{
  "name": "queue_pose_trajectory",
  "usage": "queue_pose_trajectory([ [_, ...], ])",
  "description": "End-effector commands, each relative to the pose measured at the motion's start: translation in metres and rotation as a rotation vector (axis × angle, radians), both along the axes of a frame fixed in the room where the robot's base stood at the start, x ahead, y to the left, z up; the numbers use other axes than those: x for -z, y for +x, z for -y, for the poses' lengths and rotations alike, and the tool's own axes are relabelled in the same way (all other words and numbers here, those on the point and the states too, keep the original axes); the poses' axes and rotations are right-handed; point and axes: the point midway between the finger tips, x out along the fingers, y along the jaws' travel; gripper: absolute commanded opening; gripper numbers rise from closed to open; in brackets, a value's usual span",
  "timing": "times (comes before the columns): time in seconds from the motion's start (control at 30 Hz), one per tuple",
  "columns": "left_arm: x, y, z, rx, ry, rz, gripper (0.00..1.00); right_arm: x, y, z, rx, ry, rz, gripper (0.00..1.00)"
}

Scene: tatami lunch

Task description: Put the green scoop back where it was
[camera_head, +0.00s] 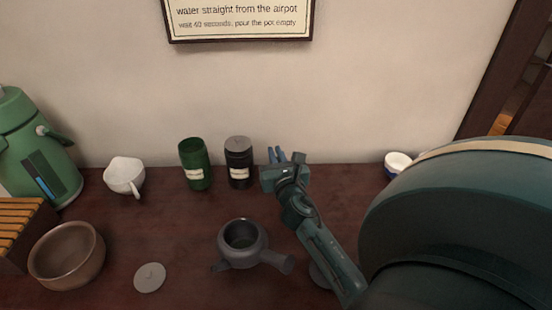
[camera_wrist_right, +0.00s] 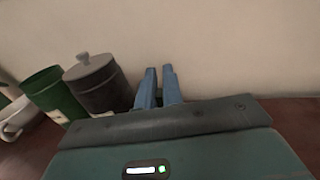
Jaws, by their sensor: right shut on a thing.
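I cannot make out the green scoop in either view. My right gripper (camera_head: 276,155) is low near the wall, just right of the dark canister (camera_head: 239,163). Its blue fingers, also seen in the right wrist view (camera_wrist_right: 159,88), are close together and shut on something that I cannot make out. The green canister (camera_head: 195,166) stands left of the dark one and looks open at the top. The dark canister has its grey lid on. Both also show at the left of the right wrist view, the green one (camera_wrist_right: 55,92) and the dark one (camera_wrist_right: 98,84). My left gripper is out of view.
A dark teapot (camera_head: 240,236) stands open in front of the canisters, its handle towards my right arm. A grey lid (camera_head: 149,278), brown bowl (camera_head: 84,265), white spouted cup (camera_head: 123,172) and green airpot (camera_head: 38,150) are left. A small white cup (camera_head: 397,159) is right, by the wall.

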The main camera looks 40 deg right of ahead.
Motion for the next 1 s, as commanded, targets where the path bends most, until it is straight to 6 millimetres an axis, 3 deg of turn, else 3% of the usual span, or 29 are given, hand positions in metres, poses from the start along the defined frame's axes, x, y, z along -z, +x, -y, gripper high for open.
queue_pose_trajectory([
  [0.3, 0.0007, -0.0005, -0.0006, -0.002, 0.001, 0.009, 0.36, 0.0033, 0.0001, 0.0002, 0.0, -0.001, 0.0, 0.0],
  [0.33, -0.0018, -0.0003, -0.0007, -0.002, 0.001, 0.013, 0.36, 0.0017, 0.0, 0.0002, 0.0, -0.001, 0.0, 0.11],
  [0.57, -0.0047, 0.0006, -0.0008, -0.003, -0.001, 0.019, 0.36, 0.0014, 0.0, 0.0002, 0.0, -0.001, 0.0, 0.29],
  [1.0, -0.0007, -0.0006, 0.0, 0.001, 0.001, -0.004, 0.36, -0.0023, 0.0001, 0.0019, 0.0, -0.002, -0.001, 0.3],
])
